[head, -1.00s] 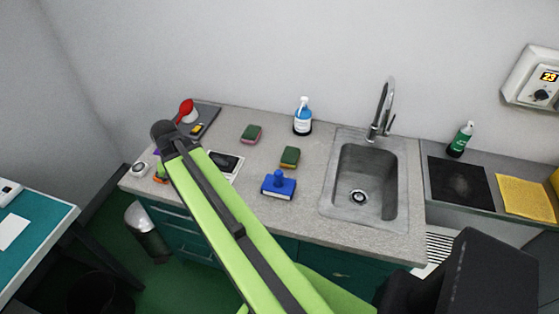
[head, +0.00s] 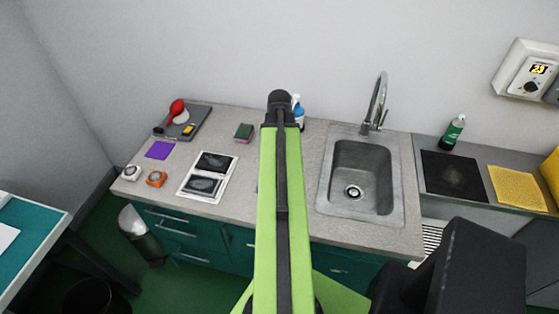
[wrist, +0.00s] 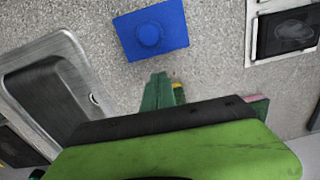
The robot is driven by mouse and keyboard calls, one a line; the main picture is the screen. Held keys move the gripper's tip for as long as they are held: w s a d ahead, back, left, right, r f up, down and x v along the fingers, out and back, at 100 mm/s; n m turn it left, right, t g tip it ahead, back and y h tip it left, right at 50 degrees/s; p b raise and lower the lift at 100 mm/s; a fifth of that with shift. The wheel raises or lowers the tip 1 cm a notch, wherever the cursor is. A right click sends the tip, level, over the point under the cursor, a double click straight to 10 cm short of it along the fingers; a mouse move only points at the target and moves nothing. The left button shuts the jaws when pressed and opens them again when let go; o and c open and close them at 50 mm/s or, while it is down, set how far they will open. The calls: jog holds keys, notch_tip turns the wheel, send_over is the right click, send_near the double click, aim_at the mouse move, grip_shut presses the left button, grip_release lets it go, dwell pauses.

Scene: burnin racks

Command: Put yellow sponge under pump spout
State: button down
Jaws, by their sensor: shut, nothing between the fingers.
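The yellow sponge (wrist: 179,91) shows only as a small yellow patch in the wrist view, most of it hidden by my gripper and wrist. My arm hides it in the head view. My gripper (wrist: 158,88) appears as narrow green fingertips, shut and empty, just beside the yellow patch; I cannot tell whether they touch. The blue pump bottle (head: 299,116) stands upright at the back of the counter, partly hidden behind my arm's end. Its white pump top shows, but the spout's direction is unclear.
A green-and-pink sponge (head: 243,132) lies left of my arm. The sink (head: 361,178) with its tall faucet (head: 377,100) is to the right. A framed panel (head: 208,176) lies left.

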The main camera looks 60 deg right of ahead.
notch_tip(320, 180, down, 9)
jog(key=b, duration=0.8)
jog(key=shift+d+f, duration=0.1)
jog(key=shift+d, duration=0.05)
jog(key=d, duration=0.2)
jog(key=w+d+r+p, duration=0.1)
jog(key=shift+r, duration=0.1)
jog(key=shift+d, duration=0.25)
jog(key=shift+d, duration=0.1)
jog(key=w+d, duration=0.1)
jog(key=d, duration=0.5)
jog(key=w+d, duration=0.1)
jog(key=d, duration=0.2)
jog(key=shift+w, duration=0.3)
jog(key=shift+a, duration=0.15)
